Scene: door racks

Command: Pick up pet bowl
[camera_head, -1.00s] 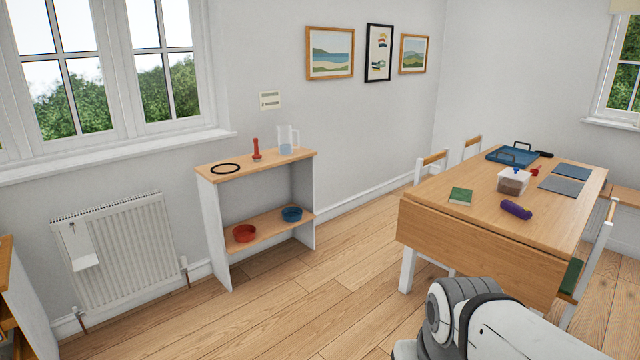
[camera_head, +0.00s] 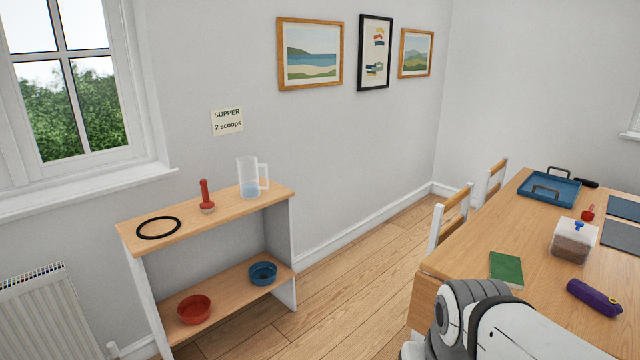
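Two pet bowls sit on the lower shelf of a small rack. The red bowl (camera_head: 194,309) is at the front left and looks empty. The blue bowl (camera_head: 262,274) is further right, with something small and dark inside that I cannot make out. Both stand upright and apart from each other. Part of my arm shows at the bottom right, in front of the table; my gripper is not in view.
A wall card (camera_head: 227,121) reads "SUPPER 2 scoops". A wooden table (camera_head: 459,238) with a food tub (camera_head: 573,241) stands right. Floor between (camera_head: 352,287) is clear.

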